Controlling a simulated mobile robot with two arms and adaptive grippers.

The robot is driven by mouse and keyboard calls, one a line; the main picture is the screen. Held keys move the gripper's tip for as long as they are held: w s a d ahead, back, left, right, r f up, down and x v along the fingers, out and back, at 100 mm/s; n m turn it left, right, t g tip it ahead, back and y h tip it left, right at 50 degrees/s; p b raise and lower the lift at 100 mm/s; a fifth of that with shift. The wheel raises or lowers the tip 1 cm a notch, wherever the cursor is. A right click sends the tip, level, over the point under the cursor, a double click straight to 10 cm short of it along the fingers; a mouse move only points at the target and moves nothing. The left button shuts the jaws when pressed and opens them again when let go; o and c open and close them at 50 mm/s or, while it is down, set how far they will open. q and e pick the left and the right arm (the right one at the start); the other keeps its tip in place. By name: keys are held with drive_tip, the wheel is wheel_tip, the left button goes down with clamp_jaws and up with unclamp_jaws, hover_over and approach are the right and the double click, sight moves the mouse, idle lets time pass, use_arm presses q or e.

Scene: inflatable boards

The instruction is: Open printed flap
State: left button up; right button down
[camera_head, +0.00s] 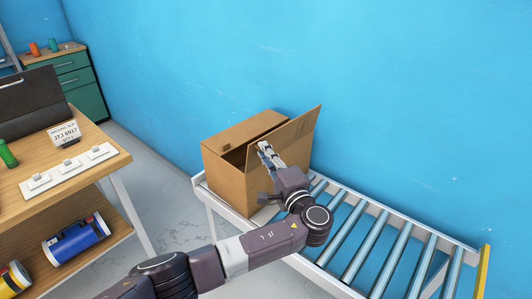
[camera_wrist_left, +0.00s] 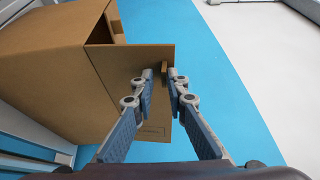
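A brown cardboard box (camera_head: 228,178) stands on the roller conveyor. One large flap (camera_head: 288,132) is raised and leans outward at its right side, and another top panel (camera_head: 243,132) shows at the back left. My left gripper (camera_head: 264,149) is in front of the raised flap, over the box's right part. In the left wrist view the flap (camera_wrist_left: 122,66) carries faint print near its lower edge. The left gripper (camera_wrist_left: 161,77) has a narrow gap between its fingertips, with a small brown tab (camera_wrist_left: 165,70) near them. Contact is unclear. My right gripper is not in view.
The roller conveyor (camera_head: 385,244) runs empty to the right, with a yellow end. A blue wall stands close behind the box. A wooden table (camera_head: 93,142) with white switches and a sign is at left, and a green cabinet (camera_head: 80,80) is behind it.

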use_arm(q)
drive_tip(key=v, duration=1.2)
drive_tip(key=shift+f, duration=0.1)
